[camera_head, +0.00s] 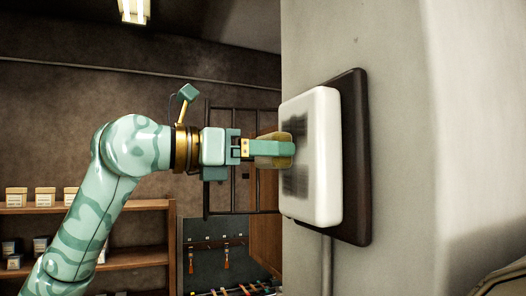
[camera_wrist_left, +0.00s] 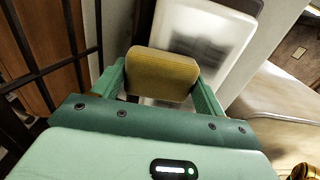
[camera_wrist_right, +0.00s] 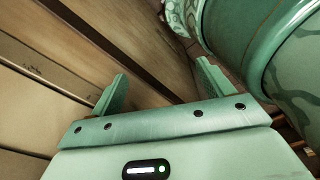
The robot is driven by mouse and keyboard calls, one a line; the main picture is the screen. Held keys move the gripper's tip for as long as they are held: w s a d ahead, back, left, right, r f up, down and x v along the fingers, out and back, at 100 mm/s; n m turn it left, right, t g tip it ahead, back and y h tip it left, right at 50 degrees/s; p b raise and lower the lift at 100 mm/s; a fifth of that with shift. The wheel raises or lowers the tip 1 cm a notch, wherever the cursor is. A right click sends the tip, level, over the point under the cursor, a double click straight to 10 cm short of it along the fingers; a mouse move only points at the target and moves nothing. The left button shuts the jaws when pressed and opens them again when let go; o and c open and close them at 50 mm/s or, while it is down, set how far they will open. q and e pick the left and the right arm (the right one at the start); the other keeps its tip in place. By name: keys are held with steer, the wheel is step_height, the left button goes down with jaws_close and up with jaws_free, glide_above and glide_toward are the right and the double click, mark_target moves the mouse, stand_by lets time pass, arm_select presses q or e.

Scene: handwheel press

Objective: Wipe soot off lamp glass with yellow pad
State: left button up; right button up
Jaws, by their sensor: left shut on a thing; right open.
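The lamp glass (camera_head: 322,150) is a white, rounded panel on a dark backing plate (camera_head: 355,160) fixed to a pale pillar. Dark soot patches (camera_head: 297,180) show on its face, above and below my left gripper. The lamp glass also shows at the top of the left wrist view (camera_wrist_left: 205,40), with a grey smear. My left gripper (camera_head: 275,148) is shut on the yellow pad (camera_wrist_left: 161,73). The pad is at the glass face; whether it touches cannot be told for sure. My right gripper (camera_wrist_right: 158,92) is open and empty, and is not in the head view.
A black metal rack (camera_head: 222,110) stands behind my left arm. A wooden shelf (camera_head: 130,257) with small boxes is at the left. Tools hang on a dark panel (camera_head: 215,262) below. Wooden boards (camera_wrist_right: 60,70) lie close to my right gripper.

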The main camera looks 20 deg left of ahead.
mark_target(309, 139)
arm_select(q)
steer(key=shift+r+p, duration=0.4)
steer(key=shift+r, duration=0.35)
steer(key=shift+s+d+f+b, duration=0.15)
steer(key=shift+s+d+b, duration=0.65)
steer(key=shift+s+d, duration=1.85)
steer(key=shift+d, duration=0.35)
steer(key=shift+a, duration=0.1)
steer(key=shift+s+a+b, duration=0.4)
steer(key=shift+a+b, duration=0.05)
steer(key=shift+b+v, duration=0.55)
steer(key=shift+v, duration=1.8)
